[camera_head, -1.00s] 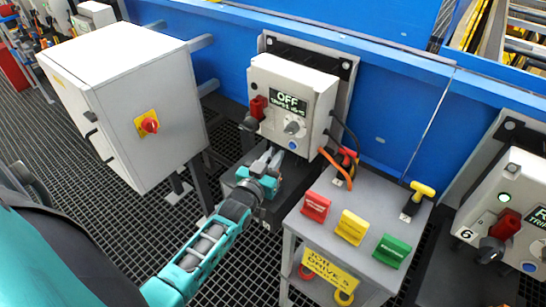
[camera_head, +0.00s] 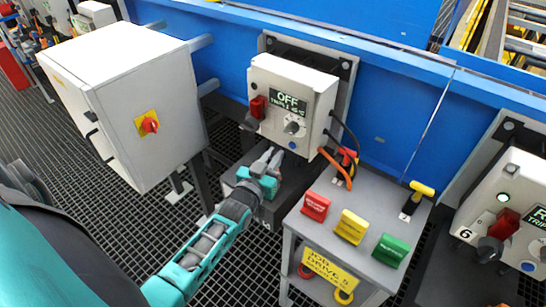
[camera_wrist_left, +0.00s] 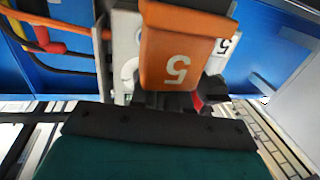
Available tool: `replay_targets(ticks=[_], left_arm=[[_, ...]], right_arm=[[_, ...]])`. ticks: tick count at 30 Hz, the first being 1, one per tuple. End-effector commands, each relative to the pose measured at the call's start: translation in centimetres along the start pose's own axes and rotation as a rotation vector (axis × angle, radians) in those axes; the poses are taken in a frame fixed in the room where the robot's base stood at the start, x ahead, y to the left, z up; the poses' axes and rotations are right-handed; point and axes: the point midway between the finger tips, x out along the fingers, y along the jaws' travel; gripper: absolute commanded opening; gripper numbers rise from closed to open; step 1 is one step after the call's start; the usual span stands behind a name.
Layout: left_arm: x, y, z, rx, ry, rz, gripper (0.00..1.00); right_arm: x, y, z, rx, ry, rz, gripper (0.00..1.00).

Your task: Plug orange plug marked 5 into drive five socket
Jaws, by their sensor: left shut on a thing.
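An orange plug marked 5 (camera_wrist_left: 182,48) fills the upper middle of the left wrist view, its number upside down. My left gripper (camera_wrist_left: 178,100) is shut on it. In the head view my left gripper (camera_head: 275,155) is just below the drive box (camera_head: 293,100), whose display reads OFF; the plug cannot be made out there. A white panel with a 5 label shows behind the plug in the wrist view. A black fitting (camera_head: 249,123), perhaps the socket, is at the box's lower left. I cannot tell whether the plug touches a socket. My right gripper is not in view.
A grey cart (camera_head: 375,190) with red, yellow and green tags stands right of the gripper. A grey cabinet (camera_head: 135,105) stands left, and the drive 6 box (camera_head: 510,205) right. Grating floor is open in front.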

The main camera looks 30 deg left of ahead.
Motion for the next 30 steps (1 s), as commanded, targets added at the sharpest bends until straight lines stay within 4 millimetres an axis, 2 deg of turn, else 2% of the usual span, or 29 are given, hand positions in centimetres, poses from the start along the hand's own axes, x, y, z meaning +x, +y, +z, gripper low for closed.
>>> replay_targets(ticks=[12,30], left_arm=[[0.0,0.0,0.0,0.0,0.002,0.0,0.0],[0.0,0.0,1.5,0.0,0.002,0.0,0.0]], right_arm=[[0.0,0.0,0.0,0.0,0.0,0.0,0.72],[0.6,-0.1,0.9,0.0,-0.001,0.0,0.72]])
